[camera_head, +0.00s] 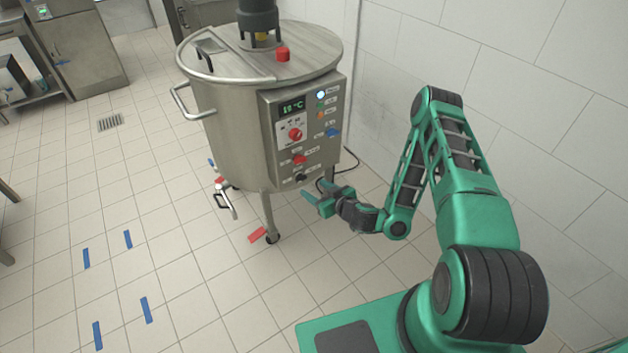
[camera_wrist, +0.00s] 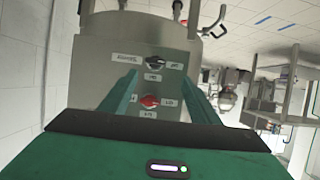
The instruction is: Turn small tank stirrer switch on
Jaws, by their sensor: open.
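The steel tank (camera_head: 228,130) has a control panel (camera_head: 272,160) on its front. The panel carries an upper red knob (camera_head: 295,134), a blue knob (camera_head: 333,132), a lower red knob (camera_head: 299,159) and a black knob (camera_head: 300,177) at the bottom. The labels are too small to tell which is the stirrer switch. My gripper (camera_head: 315,197) is open and empty, low in front of the panel. In the wrist view, which looks upside down, the lower red knob (camera_wrist: 150,101) shows between my gripper's fingers (camera_wrist: 161,76), with the black knob (camera_wrist: 154,62) beyond. I see no contact.
A wall (camera_head: 470,60) stands close on the right, beside my arm. A drain valve with a handle (camera_head: 226,198) sticks out low on the tank's left. A caster (camera_head: 272,239) stands on the tiled floor. Free floor lies at the left, with blue tape marks (camera_head: 128,239).

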